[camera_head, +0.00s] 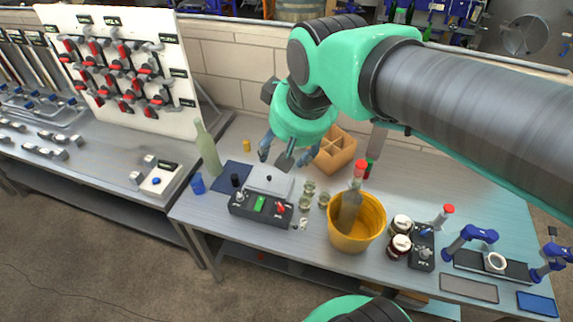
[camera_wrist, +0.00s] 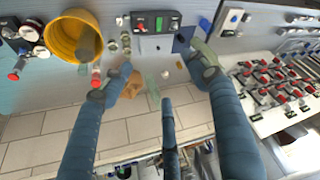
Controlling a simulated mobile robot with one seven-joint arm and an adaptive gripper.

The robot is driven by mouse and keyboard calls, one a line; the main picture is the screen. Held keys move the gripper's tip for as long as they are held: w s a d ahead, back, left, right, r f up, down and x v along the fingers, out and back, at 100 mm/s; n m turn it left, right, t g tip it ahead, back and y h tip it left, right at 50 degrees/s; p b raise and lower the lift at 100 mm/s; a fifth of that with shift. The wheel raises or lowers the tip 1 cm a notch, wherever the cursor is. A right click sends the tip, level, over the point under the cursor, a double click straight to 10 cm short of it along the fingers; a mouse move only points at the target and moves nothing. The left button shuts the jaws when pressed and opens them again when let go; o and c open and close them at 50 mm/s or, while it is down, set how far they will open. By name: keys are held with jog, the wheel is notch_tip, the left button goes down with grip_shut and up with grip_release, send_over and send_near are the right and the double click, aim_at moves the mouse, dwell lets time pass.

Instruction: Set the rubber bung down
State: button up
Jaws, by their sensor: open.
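My gripper (camera_head: 284,160) hangs over the back of the workbench, above and behind the grey box. Its blue fingers are spread wide with nothing held between them, as the wrist view also shows (camera_wrist: 154,82). A small black cylinder (camera_head: 235,180), which may be the rubber bung, stands on the dark blue mat (camera_head: 228,172) left of the grey box. It is apart from my fingers. A small yellow cylinder (camera_head: 246,145) stands behind the mat and shows in the wrist view (camera_wrist: 179,64). I cannot tell for certain which piece is the bung.
A green bottle (camera_head: 207,150) stands left of the mat, with a blue cup (camera_head: 198,184) in front. A yellow bucket (camera_head: 356,240) holds a bottle. A cardboard divider box (camera_head: 334,152) is right of my fingers. Jars and blue clamps crowd the bench's right side.

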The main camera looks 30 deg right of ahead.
jog(key=s+a+f, duration=0.1)
jog(key=s+f, duration=0.2)
jog(key=s, duration=0.4)
jog(key=shift+s, duration=0.2)
notch_tip(320, 180, down, 4)
jog(key=b, duration=0.4)
jog(key=shift+f, duration=0.15)
